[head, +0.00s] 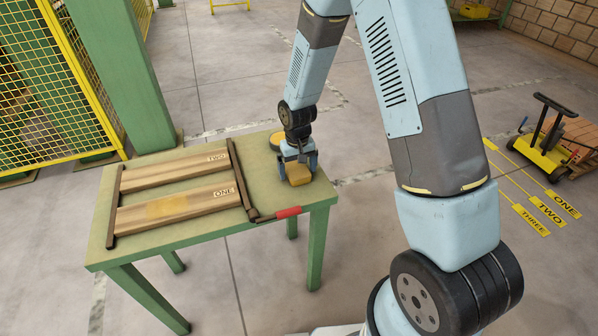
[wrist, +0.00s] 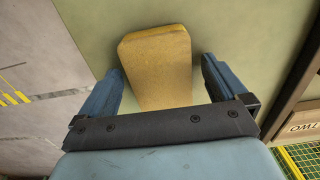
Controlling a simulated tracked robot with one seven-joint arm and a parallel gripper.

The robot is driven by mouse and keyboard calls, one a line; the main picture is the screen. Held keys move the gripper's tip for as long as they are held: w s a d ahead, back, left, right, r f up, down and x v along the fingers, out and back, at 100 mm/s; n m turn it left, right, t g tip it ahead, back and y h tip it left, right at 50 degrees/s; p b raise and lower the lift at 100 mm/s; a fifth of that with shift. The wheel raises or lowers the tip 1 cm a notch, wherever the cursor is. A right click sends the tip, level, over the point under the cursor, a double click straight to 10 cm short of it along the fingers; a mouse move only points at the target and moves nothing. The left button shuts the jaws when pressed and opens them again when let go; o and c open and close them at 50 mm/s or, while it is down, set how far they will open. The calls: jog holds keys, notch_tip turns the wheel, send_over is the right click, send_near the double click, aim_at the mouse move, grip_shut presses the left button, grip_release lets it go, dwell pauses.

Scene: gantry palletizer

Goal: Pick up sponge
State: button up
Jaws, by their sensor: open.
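The sponge (head: 296,181) is a yellow block on the green table (head: 200,236), near its right end. My gripper (head: 299,164) is low over the table at the sponge. In the wrist view the sponge (wrist: 158,60) lies between the two blue fingers of my gripper (wrist: 160,77). The fingers are open, with a gap on each side of the sponge. The near end of the sponge is hidden behind the dark bar of my gripper. I cannot tell how far the fingertips are above the tabletop.
A wooden rack (head: 176,190) with boards marked ONE and TWO covers the table's left part. A yellow mesh fence (head: 40,80) stands at left.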

jog(key=shift+f, duration=0.25)
jog(key=shift+c, duration=0.2)
jog(key=c, duration=1.1)
jog(key=shift+o, duration=0.2)
jog(key=shift+r, duration=0.15)
